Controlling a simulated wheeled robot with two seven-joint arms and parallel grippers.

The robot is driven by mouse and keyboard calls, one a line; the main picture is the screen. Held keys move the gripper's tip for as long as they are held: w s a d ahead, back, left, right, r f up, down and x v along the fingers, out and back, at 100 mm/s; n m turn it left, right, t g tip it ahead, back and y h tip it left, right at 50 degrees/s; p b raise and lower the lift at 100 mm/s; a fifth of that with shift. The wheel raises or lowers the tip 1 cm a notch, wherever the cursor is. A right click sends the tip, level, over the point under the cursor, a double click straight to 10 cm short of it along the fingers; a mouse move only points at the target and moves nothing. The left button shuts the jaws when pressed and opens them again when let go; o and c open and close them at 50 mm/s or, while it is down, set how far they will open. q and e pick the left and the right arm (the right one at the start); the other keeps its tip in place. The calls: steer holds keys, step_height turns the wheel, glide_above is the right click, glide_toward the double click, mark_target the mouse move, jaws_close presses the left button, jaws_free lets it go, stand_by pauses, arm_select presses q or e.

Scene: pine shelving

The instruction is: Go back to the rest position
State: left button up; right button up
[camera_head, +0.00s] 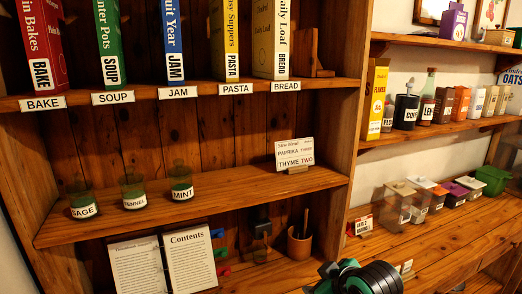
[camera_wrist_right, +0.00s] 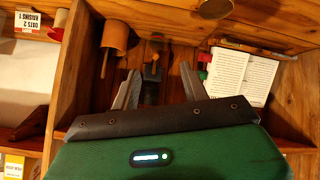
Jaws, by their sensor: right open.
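My right gripper (camera_head: 334,272) shows at the bottom edge of the head view, in front of the lower part of the pine shelving. In the right wrist view its two grey fingers (camera_wrist_right: 158,86) stand apart with nothing between them. A dark upright object (camera_wrist_right: 153,70) stands in the shelf bay beyond the fingers, apart from them as far as I can tell. My left gripper is in neither view.
Three glass jars, sage (camera_head: 83,200), fennel (camera_head: 133,192) and mint (camera_head: 181,183), stand on the middle shelf (camera_head: 232,190) by a thyme card (camera_head: 294,152). Below are an open book (camera_head: 190,260) and a wooden cup (camera_head: 299,243). Lidded containers (camera_head: 398,200) stand on the right counter.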

steer(key=s+d+f+m+g+h, duration=0.1)
steer(key=s+d+f+m+g, duration=0.15)
steer(key=s+f, duration=0.6)
steer(key=s+d+f+m+g+h, duration=0.15)
steer(key=s+d+f, duration=0.35)
steer(key=s, duration=0.6)
steer(key=s+d+f+m+g+h, duration=0.1)
steer(key=s+d+f+m, duration=0.15)
steer(key=s+f, duration=0.65)
step_height(320, 180, down, 31)
steer(key=s+g, duration=0.1)
steer(key=s, duration=0.1)
steer(key=s+d+f+g, duration=0.1)
steer(key=s+d+f, duration=0.1)
steer(key=s+f, duration=1.6)
steer(key=shift+s+d+f+g, duration=0.2)
steer(key=shift+s+d+g, duration=0.1)
steer(key=shift+d, duration=0.1)
